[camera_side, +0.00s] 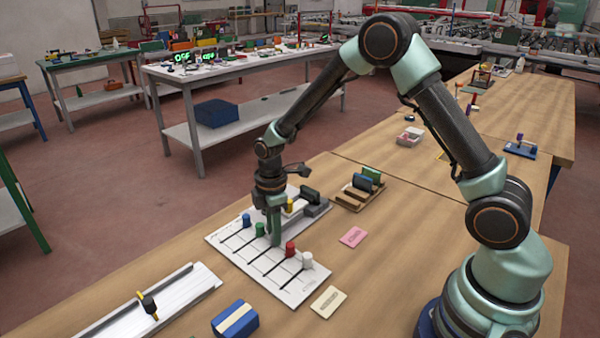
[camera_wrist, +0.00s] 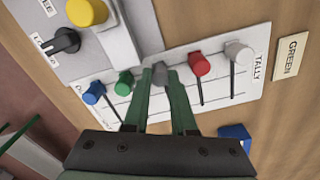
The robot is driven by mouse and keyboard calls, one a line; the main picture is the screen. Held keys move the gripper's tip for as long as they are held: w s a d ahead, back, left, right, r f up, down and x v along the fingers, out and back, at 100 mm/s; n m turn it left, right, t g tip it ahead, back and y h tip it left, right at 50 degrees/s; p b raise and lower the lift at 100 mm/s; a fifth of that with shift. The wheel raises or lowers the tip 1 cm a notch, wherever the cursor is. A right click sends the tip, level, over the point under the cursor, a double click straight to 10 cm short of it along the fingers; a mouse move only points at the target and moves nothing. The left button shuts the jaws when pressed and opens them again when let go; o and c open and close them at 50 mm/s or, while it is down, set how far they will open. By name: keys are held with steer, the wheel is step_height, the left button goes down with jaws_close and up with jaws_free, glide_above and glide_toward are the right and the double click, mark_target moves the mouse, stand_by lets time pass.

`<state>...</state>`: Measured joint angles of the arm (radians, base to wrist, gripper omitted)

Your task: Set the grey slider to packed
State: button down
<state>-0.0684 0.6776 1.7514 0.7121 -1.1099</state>
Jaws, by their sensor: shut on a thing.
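A white slider board (camera_side: 299,288) lies on the wooden bench, with blue (camera_side: 246,220), green (camera_side: 260,229), red (camera_side: 291,249) and white (camera_side: 307,260) knobs on dark slots. The grey slider knob (camera_wrist: 160,75) is between the green and red ones in the wrist view. My gripper (camera_side: 274,238) points down at the board and is shut on the grey knob; its fingers (camera_wrist: 161,78) flank the knob. They hide the grey knob in the side view. A TALLY label (camera_wrist: 258,66) stands beside the white knob. I cannot read a "packed" label.
A grey panel with a yellow knob (camera_wrist: 87,12) and a black rotary knob (camera_wrist: 63,41) adjoins the board. A pink card (camera_side: 353,237), a cream GREEN card (camera_side: 328,301), a blue block (camera_side: 235,319) and a wooden rack (camera_side: 351,203) lie around it. A white rail (camera_side: 180,291) lies at the lower left.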

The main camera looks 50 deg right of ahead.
mark_target(263, 253)
steer(key=shift+a, duration=0.1)
steer(key=a, duration=0.4)
steer(key=c, duration=1)
jaws_free()
steer(key=shift+d, duration=0.1)
steer(key=shift+r, duration=0.1)
step_height(263, 253, up, 12)
steer(key=shift+r, duration=0.1)
steer(key=s+d+r+m+t, duration=0.2)
steer(key=s+d+r+m, duration=0.1)
steer(key=s+r+m, duration=0.2)
steer(key=s+d+r+m+t, duration=0.3)
steer(key=s+d+r+m, duration=0.1)
steer(key=s+m, duration=0.4)
steer(key=shift+s+r+m+t, duration=0.3)
steer(key=shift+s+r, duration=0.35)
steer(key=shift+s, duration=0.35)
